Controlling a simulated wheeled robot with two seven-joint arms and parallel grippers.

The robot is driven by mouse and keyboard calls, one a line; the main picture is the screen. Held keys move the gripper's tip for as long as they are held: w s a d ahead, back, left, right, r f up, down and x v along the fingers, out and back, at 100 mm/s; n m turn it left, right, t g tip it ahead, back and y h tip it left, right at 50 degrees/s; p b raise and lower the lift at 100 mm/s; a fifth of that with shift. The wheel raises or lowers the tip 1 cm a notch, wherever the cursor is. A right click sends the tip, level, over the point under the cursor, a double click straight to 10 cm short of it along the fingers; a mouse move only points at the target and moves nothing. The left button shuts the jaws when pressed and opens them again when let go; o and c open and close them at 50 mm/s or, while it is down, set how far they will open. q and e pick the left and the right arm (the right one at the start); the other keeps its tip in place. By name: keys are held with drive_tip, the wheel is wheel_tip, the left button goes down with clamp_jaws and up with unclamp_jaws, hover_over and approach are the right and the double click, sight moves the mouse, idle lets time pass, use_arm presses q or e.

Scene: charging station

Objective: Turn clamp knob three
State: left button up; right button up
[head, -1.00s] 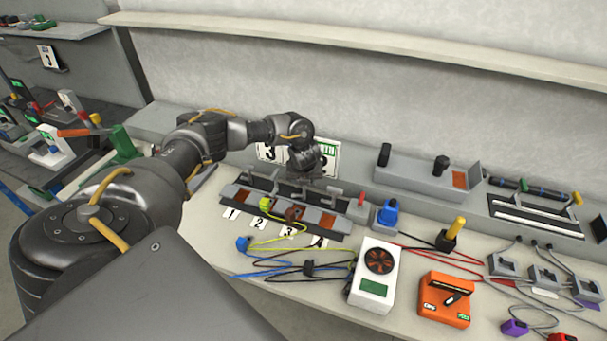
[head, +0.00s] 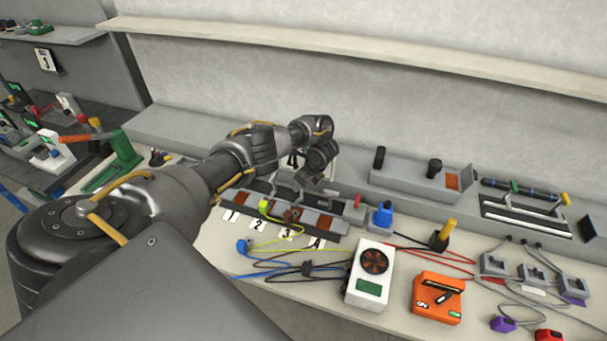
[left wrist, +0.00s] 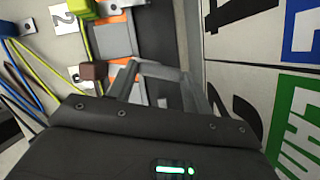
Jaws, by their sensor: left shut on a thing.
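The clamp block (head: 327,222) lies on the bench, with number cards along its front edge. A yellow-green plug (head: 264,206) sits at the second clamp and a brown plug (head: 292,214) at the third. My left gripper (head: 299,186) is low over the block, behind the brown plug. In the left wrist view its fingers (left wrist: 158,72) are closed together beside the brown plug (left wrist: 93,71), shut on a grey clamp part that is mostly hidden, seemingly knob three. The yellow-green plug (left wrist: 84,8) shows at the top. My right gripper is not in view.
A sign board (left wrist: 255,90) stands close behind my left gripper.

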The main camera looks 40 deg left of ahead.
use_arm(q)
drive_tip(key=shift+w+n, duration=0.1)
drive_tip(key=shift+n, duration=0.5)
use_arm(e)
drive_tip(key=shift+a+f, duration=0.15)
use_arm(q)
drive_tip(key=o, duration=1)
